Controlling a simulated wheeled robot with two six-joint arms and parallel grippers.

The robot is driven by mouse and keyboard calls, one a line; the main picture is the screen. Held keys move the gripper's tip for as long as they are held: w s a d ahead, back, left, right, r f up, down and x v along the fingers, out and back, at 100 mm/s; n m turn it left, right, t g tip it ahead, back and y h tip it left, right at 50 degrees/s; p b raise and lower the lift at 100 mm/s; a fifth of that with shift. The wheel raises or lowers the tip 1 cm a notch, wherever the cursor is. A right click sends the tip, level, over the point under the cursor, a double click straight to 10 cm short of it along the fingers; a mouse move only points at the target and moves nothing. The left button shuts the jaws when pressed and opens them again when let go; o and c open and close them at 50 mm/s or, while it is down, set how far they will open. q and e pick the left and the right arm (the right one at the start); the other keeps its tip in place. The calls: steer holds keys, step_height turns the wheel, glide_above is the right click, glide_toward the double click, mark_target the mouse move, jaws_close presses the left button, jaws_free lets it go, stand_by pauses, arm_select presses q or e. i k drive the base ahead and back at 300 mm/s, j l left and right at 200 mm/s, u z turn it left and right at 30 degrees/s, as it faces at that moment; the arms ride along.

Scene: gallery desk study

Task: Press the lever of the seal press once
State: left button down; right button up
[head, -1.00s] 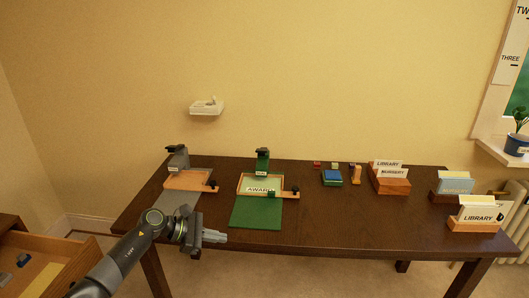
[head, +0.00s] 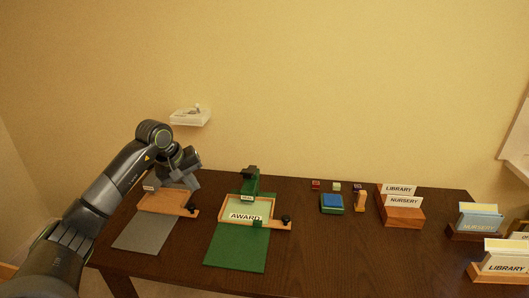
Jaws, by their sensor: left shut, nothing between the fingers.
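A green press (head: 249,183) with a small white label stands at the back of the green mat (head: 236,249). A wooden tray (head: 268,222) with an AWARD card (head: 245,215) lies in front of it. A grey press stands to its left behind another wooden tray (head: 166,203) and a grey mat (head: 147,234); my left arm hides most of it. The small labels are hard to read, so I cannot tell which is the seal press. My left gripper (head: 187,181) is shut and empty over the grey press; contact cannot be told. My right gripper is out of view.
A blue-topped pad (head: 332,203), a wooden stamp (head: 361,201) and a LIBRARY/NURSERY card holder (head: 403,215) stand to the right. More card holders are at the right end. A white wall shelf (head: 190,118) hangs just above my left arm. The front middle of the desk is clear.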

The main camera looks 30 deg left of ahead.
mark_target(248, 173)
steer(key=i, duration=1.2)
